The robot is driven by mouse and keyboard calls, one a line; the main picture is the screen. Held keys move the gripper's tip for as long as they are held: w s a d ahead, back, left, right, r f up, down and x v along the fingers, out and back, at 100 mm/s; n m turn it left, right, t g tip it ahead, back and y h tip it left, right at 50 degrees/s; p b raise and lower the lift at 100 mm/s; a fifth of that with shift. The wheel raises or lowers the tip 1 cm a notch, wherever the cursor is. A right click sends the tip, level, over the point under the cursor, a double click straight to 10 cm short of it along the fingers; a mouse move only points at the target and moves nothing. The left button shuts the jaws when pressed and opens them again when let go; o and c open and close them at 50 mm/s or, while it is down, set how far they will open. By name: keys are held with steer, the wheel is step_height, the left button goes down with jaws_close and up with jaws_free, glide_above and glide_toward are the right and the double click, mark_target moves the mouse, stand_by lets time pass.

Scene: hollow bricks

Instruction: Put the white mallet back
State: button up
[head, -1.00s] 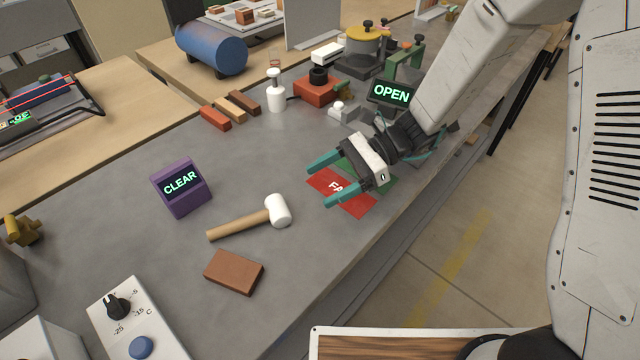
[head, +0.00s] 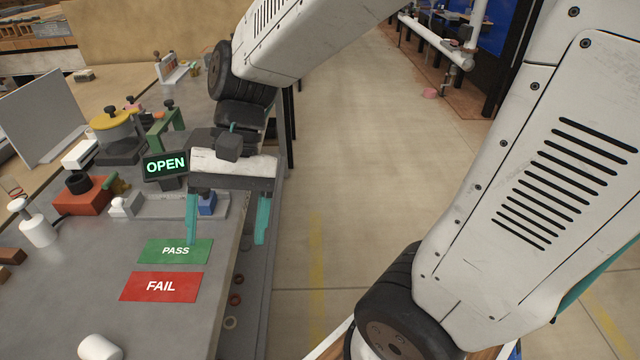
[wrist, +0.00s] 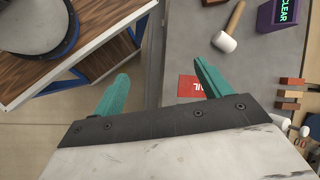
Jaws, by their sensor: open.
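The white mallet lies on the grey bench. In the head view only its white head (head: 100,347) shows at the bottom left edge. The wrist view shows the white head (wrist: 224,42) and part of the wooden handle (wrist: 236,16) at the top. My gripper (head: 227,235) is open and empty, with teal fingers spread, above the bench's right edge beside the green PASS mat. In the wrist view the fingers (wrist: 160,82) straddle the bench edge, well apart from the mallet.
The green PASS mat (head: 175,251) and red FAIL mat (head: 161,287) lie on the bench. An OPEN display (head: 165,165) and a red block device (head: 84,194) stand behind. The purple CLEAR box (wrist: 284,14) is near the mallet. Floor (head: 345,215) is clear to the right.

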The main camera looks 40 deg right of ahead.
steer(key=s+d+r+n+t+h, duration=0.2)
steer(key=s+d, duration=0.1)
steer(key=d, duration=0.3)
steer(key=s+d+r+n+t+h, duration=0.2)
steer(key=s+d+t+h, duration=0.1)
steer(key=d, duration=0.3)
steer(key=shift+s+r+h, duration=0.2)
steer(key=shift+s+h, duration=0.1)
steer(key=shift+s, duration=0.1)
stand_by(0.3)
